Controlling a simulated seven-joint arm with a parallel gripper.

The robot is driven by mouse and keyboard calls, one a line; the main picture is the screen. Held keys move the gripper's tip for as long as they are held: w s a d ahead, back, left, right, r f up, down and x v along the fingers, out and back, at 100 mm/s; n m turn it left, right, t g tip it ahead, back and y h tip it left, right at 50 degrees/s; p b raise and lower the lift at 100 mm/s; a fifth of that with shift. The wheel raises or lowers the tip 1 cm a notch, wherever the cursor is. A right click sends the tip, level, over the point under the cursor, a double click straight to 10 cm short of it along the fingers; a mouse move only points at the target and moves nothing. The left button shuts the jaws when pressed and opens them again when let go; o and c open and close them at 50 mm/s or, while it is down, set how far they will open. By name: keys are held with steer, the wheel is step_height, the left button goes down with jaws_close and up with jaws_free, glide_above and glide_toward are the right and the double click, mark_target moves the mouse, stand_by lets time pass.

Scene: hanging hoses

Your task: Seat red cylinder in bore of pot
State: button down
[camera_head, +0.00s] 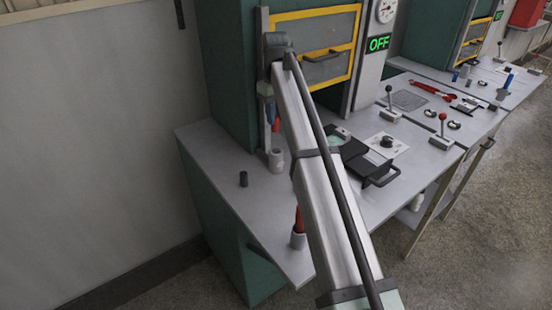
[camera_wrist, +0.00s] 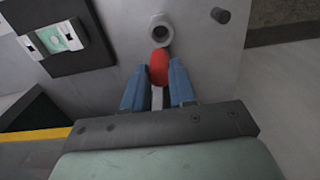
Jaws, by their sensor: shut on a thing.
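My gripper (camera_wrist: 158,80) is shut on a red cylinder (camera_wrist: 159,66), with one blue finger on each side of it in the wrist view. In the head view the red cylinder (camera_head: 276,125) shows just below my fingers, partly hidden by my arm. The light grey pot (camera_head: 276,161) stands on the bench below it, with a visible gap between them. In the wrist view the pot (camera_wrist: 160,28) shows its round open bore, just beyond the cylinder's end. The cylinder is outside the bore.
A short dark cylinder (camera_head: 243,179) stands on the bench left of the pot. Another red piece (camera_head: 298,220) stands in a second light pot (camera_head: 298,241) near the front edge. A green cabinet (camera_head: 228,70) rises behind. A black tray device (camera_head: 366,162) lies right.

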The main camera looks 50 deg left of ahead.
steer(key=n, duration=0.2)
steer(key=shift+s+d+n, duration=0.15)
steer(key=shift+d+n, duration=0.15)
steer(key=shift+d, duration=0.1)
steer(key=shift+f+n, duration=0.1)
steer(key=shift+n, duration=0.2)
steer(key=shift+f, duration=4.9)
steer(key=shift+f, duration=0.15)
steer(key=c, duration=0.9)
jaws_free()
step_height(320, 180, up, 12)
steer(key=shift+r, duration=0.15)
